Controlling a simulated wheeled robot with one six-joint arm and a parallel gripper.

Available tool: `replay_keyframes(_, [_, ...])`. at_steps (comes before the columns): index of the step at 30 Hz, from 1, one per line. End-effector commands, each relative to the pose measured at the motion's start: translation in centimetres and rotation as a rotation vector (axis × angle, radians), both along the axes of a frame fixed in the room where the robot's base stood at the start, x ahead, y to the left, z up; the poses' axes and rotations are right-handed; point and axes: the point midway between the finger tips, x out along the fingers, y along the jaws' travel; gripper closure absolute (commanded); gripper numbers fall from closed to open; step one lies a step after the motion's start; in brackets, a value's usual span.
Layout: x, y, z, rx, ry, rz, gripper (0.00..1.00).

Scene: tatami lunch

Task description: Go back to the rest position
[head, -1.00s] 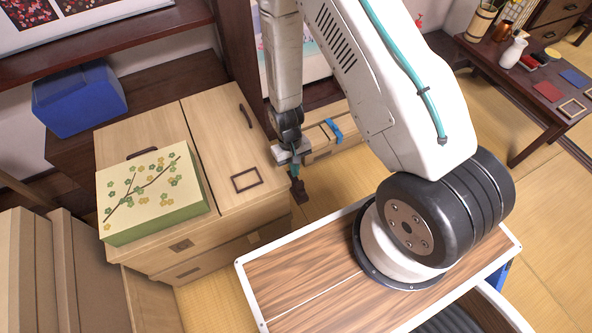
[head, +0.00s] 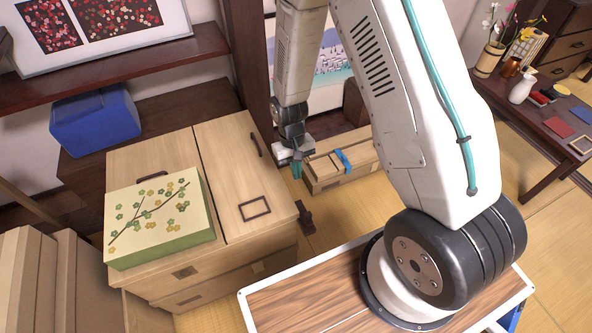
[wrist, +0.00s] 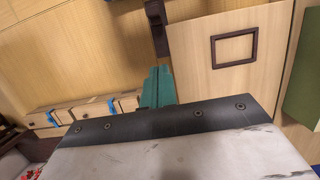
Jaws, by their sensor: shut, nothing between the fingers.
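My gripper (head: 297,172) hangs at the end of my arm, near the middle of the head view. Its teal fingers are together with nothing between them. It is in the air just right of the light wooden chest (head: 228,160), in front of a long wooden box with a blue band (head: 344,160). In the wrist view the closed teal fingers (wrist: 158,88) stick out past the dark edge of my gripper's body.
A green box with a blossom pattern (head: 160,215) sits on the chest. A dark bracket (head: 306,216) is at the chest's right side. A blue bin (head: 95,120) stands behind. A low dark table (head: 525,120) holds several items at right. Tatami floor lies between.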

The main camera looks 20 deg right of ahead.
Motion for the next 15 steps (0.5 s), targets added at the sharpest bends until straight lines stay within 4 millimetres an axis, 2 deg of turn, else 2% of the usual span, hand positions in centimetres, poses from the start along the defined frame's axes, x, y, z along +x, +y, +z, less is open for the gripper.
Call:
replay_keyframes(10, [-0.6,0.0,0.1,0.0,0.028,0.003,1.0])
replay_keyframes(13, [-2.9,-0.2,0.5,-0.004,0.115,0.012,1.0])
replay_keyframes(15, [-4.3,-0.4,2.7,-0.005,0.162,0.021,1.0])
